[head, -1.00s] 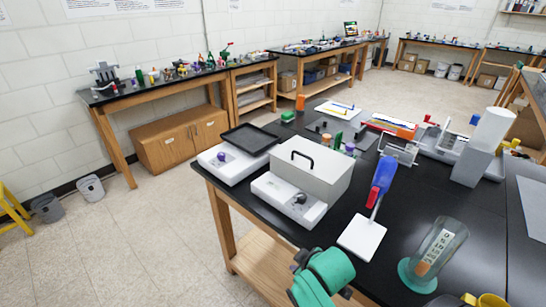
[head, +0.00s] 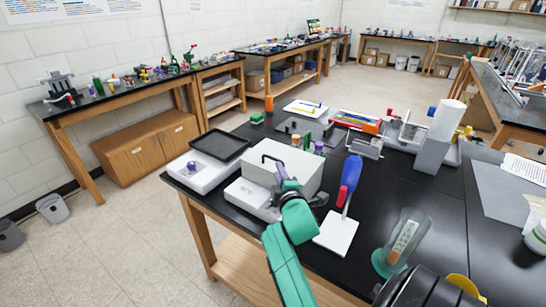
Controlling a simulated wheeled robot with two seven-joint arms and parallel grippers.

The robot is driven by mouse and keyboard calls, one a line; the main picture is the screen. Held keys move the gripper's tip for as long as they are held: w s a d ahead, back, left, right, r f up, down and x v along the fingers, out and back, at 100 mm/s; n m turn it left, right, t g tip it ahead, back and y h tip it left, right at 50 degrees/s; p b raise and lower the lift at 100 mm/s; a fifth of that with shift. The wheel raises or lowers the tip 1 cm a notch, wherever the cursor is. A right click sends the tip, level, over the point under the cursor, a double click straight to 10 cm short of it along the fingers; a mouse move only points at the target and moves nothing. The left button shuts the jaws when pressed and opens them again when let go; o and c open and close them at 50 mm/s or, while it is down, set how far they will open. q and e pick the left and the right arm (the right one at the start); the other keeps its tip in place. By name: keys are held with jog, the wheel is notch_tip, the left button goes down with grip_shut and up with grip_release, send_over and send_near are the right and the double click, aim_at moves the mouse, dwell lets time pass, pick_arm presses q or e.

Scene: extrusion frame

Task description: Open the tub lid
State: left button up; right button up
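The tub is a white-grey box (head: 300,182) with a flat lid (head: 298,160) on top, standing on the black bench. The lid lies closed, and a black loop handle (head: 268,156) rises from its left part. My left gripper is not in view.
A white balance with a black tray (head: 220,145) stands left of the tub. A blue-handled tool (head: 350,172) and white plate (head: 337,233) are to the right. A tilted glass cylinder (head: 404,238) stands near the front. Small bottles (head: 307,140) stand just behind the tub.

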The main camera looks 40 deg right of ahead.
aim_at(273, 159)
jog(key=p+x, duration=0.1)
jog(key=x, duration=0.8)
jog(key=shift+w+f, duration=0.1)
grip_shut()
dwell(0.9)
